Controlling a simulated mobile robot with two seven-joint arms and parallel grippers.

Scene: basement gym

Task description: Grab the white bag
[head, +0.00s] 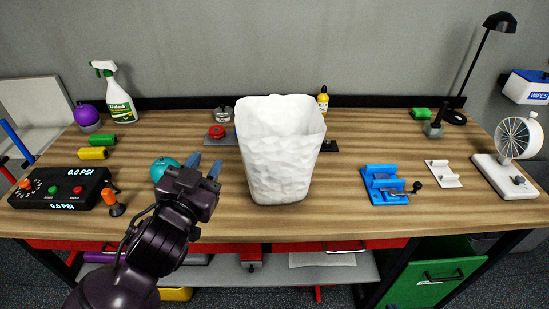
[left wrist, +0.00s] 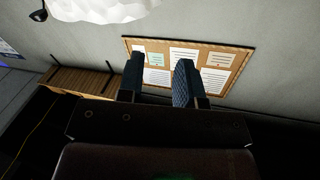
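The white bag (head: 280,155) stands upright and open-topped on the middle of the wooden workbench (head: 370,225). Its surface is crumpled. My left gripper (head: 205,165) is to the left of the bag, apart from it, with its fingers pointing up and away over the bench. The fingers are parted and nothing is between them. In the left wrist view the open gripper (left wrist: 160,82) shows from behind, and part of the white bag (left wrist: 100,8) shows at the upper left. My right gripper is not in view.
Left of my gripper are a teal ball (head: 163,168), an orange-topped item (head: 113,202) and a black control box (head: 62,187). Right of the bag are a blue fixture (head: 385,185), a small white bracket (head: 442,174) and a white fan (head: 515,150). The bench front edge between is clear.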

